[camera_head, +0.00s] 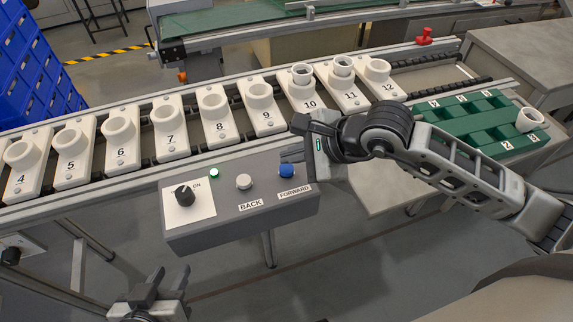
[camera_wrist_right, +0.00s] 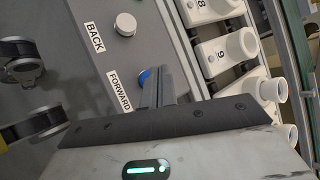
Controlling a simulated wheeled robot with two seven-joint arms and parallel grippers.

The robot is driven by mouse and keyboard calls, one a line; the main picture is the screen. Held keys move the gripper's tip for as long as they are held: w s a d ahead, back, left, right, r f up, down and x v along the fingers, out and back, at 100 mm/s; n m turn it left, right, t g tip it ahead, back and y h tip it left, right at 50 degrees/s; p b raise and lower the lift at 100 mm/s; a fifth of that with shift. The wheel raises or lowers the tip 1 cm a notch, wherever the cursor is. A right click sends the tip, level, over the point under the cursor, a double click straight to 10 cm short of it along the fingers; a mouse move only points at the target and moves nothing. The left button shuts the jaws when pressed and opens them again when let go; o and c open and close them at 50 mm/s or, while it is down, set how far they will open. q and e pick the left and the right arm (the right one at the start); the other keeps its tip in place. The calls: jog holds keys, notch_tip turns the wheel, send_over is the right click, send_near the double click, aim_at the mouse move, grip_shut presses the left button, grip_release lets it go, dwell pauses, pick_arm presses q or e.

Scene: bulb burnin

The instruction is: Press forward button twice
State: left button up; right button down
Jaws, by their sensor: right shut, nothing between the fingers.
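The blue forward button (camera_head: 286,170) is on the grey control box (camera_head: 240,222), above the FORWARD label. My right gripper (camera_head: 290,154) is shut and empty, with its fingertips just behind and close to the blue button. In the right wrist view the closed fingers (camera_wrist_right: 162,84) partly cover the blue button (camera_wrist_right: 144,77); I cannot tell whether they touch it. The white back button (camera_head: 244,181) is to its left, and it also shows in the right wrist view (camera_wrist_right: 125,24). My left gripper (camera_head: 150,292) is low at the bottom left, away from the box; its jaws are unclear.
A knob (camera_head: 184,195) and a lit green lamp (camera_head: 214,172) are on the box's left. Numbered white sockets (camera_head: 213,112) line the conveyor behind; sockets 10 and 11 hold something. A green tray (camera_head: 485,122) with a white ring (camera_head: 529,119) is at the right.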

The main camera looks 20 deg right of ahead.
aim_at(293, 171)
dwell(0.4)
jog(key=shift+f+b, duration=0.45)
jog(key=shift+b, duration=0.2)
jog(key=shift+f+b, duration=0.5)
jog(key=shift+b, duration=0.05)
dwell(0.5)
jog(key=shift+r, duration=0.15)
jog(key=shift+r+p, duration=0.5)
jog(key=shift+r, duration=0.3)
jog(key=shift+r+p, duration=1.5)
jog(key=shift+r, duration=1.05)
jog(key=shift+s+f, duration=0.1)
jog(key=shift+f, duration=0.05)
